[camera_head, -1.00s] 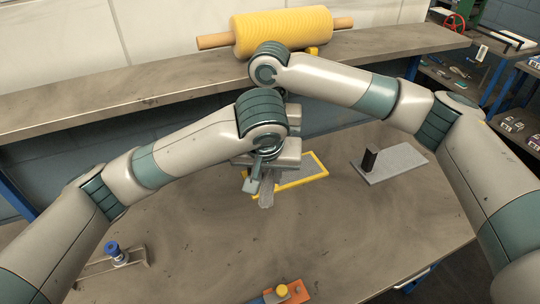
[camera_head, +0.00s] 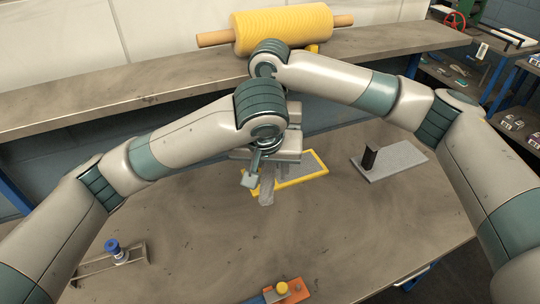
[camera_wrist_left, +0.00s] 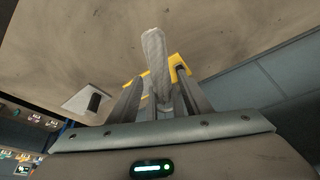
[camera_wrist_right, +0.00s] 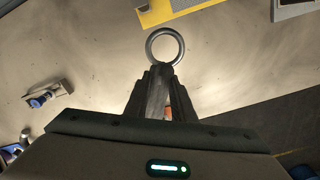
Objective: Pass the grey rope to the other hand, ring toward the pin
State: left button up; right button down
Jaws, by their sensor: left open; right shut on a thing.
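The grey rope shows as a pale thick end (camera_wrist_left: 157,55) between the spread fingers of my left gripper (camera_wrist_left: 155,85) in the left wrist view. My left gripper is open around it; whether a finger touches it I cannot tell. My right gripper (camera_wrist_right: 162,92) is shut on the rope, and the metal ring (camera_wrist_right: 165,47) stands out beyond its fingertips. In the head view both hands meet over the table, and the left wrist hides most of the rope and the right gripper. A dark upright post (camera_head: 370,157) stands on a grey plate (camera_head: 398,162) to the right; I cannot tell if it is the pin.
A yellow-framed tray (camera_head: 312,174) lies just behind the hands. A bracket with a blue-topped piece (camera_head: 113,247) sits at front left, an orange block with a yellow knob (camera_head: 282,289) at front. A yellow roll (camera_head: 283,30) lies on the back shelf.

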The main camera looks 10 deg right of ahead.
pick_arm(q)
jog(key=v, duration=1)
jog(key=shift+s, duration=0.1)
